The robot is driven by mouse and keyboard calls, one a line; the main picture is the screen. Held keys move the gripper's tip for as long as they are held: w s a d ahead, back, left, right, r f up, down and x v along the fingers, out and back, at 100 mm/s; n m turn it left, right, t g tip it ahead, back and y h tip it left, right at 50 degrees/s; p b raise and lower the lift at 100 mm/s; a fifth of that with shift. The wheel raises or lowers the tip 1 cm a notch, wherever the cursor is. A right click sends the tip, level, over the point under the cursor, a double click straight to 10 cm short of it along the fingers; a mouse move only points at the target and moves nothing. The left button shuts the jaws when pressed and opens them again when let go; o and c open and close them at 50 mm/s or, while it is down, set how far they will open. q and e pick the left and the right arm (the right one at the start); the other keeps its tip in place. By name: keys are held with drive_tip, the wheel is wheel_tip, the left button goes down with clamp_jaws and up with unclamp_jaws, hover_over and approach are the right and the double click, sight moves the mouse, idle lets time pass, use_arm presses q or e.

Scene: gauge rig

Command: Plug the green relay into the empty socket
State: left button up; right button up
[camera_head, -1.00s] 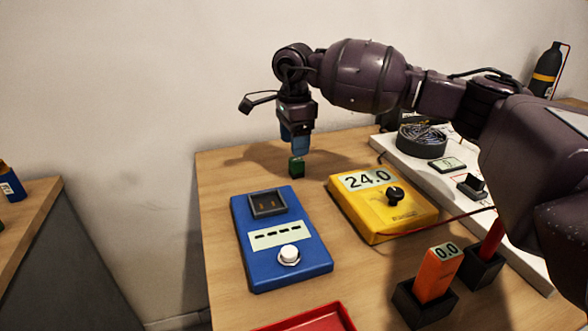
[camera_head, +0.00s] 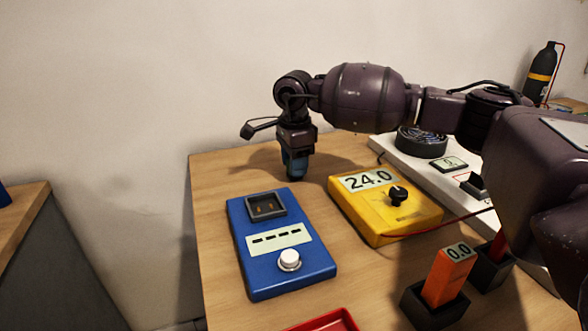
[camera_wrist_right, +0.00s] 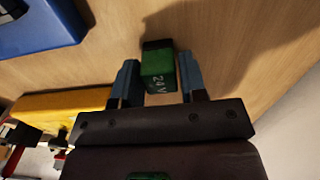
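The green relay (camera_wrist_right: 158,70), marked 24V, stands between the two fingers of my right gripper (camera_wrist_right: 160,85) in the right wrist view. The fingers lie on either side of it, with what look like narrow gaps, so the gripper seems open around it. In the head view my right gripper (camera_head: 296,172) points down at the table behind the blue tester (camera_head: 285,272), and its fingers hide the relay. The dark socket (camera_head: 266,205) at the tester's far end is empty, with small contacts inside. My left gripper is not in view.
A yellow supply reading 24.0 (camera_head: 380,215) stands right of the tester. An orange meter (camera_head: 449,275) sits in a black holder at front right, and a red tray (camera_head: 325,322) at the front edge. A white board (camera_head: 415,165) lies behind. Bare table lies left of the gripper.

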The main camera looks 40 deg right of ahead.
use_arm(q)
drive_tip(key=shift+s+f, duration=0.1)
use_arm(e)
drive_tip(key=c, duration=0.5)
use_arm(q)
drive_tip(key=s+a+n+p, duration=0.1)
drive_tip(key=p, duration=0.3)
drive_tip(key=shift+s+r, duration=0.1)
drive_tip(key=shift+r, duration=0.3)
use_arm(e)
wheel_tip(320, 180, up, 20)
